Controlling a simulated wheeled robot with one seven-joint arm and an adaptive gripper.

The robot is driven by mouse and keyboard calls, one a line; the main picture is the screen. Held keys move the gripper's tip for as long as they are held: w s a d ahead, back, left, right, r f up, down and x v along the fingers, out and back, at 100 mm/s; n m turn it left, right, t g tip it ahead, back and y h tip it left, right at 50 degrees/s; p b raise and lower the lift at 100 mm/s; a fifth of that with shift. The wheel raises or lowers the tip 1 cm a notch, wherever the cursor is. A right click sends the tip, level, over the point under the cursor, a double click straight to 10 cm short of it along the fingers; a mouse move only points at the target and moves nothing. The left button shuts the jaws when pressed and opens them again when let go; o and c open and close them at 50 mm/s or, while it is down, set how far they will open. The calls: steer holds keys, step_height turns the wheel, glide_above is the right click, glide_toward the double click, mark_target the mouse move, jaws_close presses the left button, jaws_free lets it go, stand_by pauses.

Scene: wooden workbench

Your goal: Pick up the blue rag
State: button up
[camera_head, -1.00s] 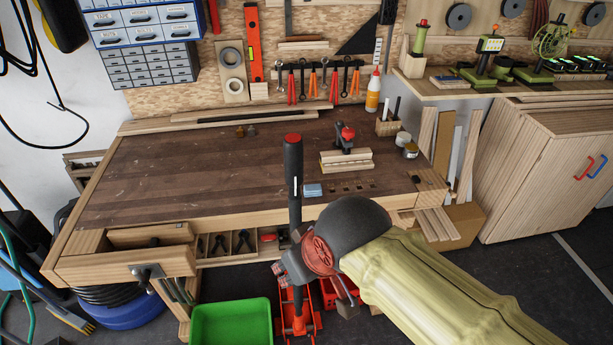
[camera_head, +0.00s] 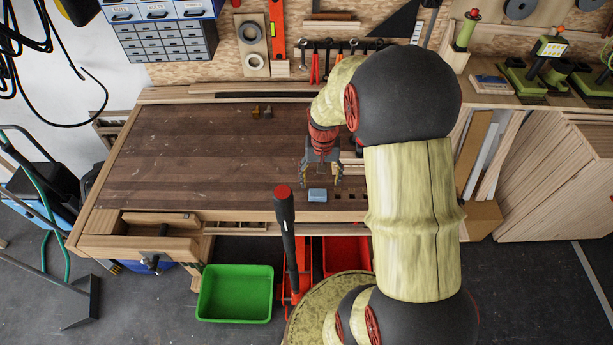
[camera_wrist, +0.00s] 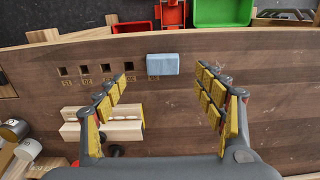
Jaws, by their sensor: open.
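The blue rag (camera_head: 317,195) is a small light-blue folded block lying on the workbench top near its front edge. In the wrist view the rag (camera_wrist: 163,64) lies beyond my fingertips, between their lines and nearer the left finger. My gripper (camera_head: 321,180) is over the bench, just behind the rag in the head view. In the wrist view my gripper (camera_wrist: 160,80) has its fingers spread wide, with nothing between them. I cannot tell its exact height above the bench.
The wooden workbench (camera_head: 190,150) is mostly clear on its left. A pale wooden block fixture (camera_wrist: 110,125) and a row of square holes lie left of the rag in the wrist view. A green bin (camera_head: 235,293) and a red bin (camera_head: 345,255) stand below the front edge.

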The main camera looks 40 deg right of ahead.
mark_target(318, 194)
step_height(318, 194, down, 3)
steer(key=shift+w+d+r, duration=0.1)
steer(key=shift+w, duration=0.05)
steer(key=shift+w+f+b, duration=0.15)
steer(key=shift+f+b, duration=0.6)
steer(key=shift+f, duration=2)
steer(key=shift+a, duration=0.2)
steer(key=shift+c, duration=1.4)
steer(key=shift+r, duration=0.1)
steer(key=c, duration=0.7)
steer(key=shift+c, duration=0.9)
